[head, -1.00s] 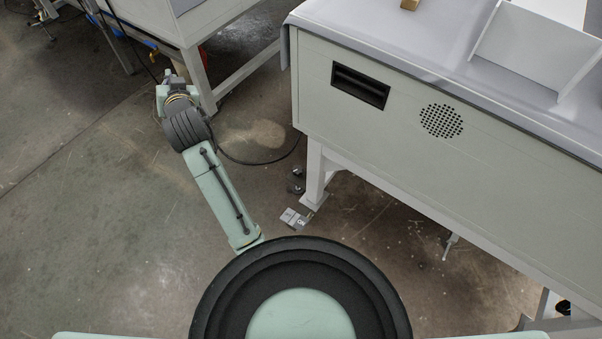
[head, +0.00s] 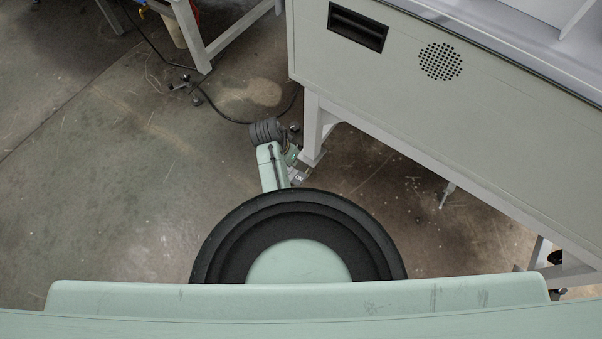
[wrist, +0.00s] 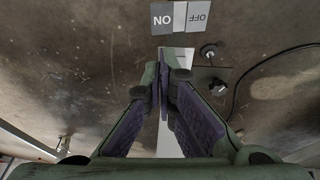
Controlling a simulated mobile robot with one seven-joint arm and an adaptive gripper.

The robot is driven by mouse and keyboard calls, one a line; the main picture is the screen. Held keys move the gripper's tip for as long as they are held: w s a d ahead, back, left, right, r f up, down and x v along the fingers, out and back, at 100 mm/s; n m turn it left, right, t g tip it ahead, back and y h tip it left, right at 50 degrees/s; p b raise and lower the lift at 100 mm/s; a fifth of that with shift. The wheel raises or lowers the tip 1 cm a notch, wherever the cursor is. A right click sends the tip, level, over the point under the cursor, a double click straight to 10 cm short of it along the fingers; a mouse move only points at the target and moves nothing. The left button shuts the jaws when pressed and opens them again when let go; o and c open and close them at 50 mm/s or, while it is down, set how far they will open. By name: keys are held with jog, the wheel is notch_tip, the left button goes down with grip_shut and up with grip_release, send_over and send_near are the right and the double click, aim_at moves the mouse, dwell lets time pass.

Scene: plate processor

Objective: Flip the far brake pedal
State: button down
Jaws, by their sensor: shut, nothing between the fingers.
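In the head view a small part of the pedal (head: 299,175) shows at the foot of the table leg, mostly covered by my arm. My gripper (wrist: 165,82) is shut and empty, its fingertips below the pedal in the wrist picture and apart from it in the image. I cannot tell its height above the floor. The head view hides most of my gripper behind my arm.
A pale table leg (head: 312,125) stands close to my arm under the big cabinet (head: 400,75). Dark round knobs (wrist: 208,51) and a black cable (wrist: 245,85) lie right of the fingers. Open concrete floor (head: 110,210) is free on the left.

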send_near(303, 176)
jog(key=x, duration=0.3)
jog(key=b+x, duration=0.1)
jog(key=x, duration=0.1)
jog(key=shift+w+d+f, duration=0.1)
jog(key=shift+w, duration=0.2)
jog(key=shift+s+d+f, duration=0.1)
jog(key=shift+f, duration=0.55)
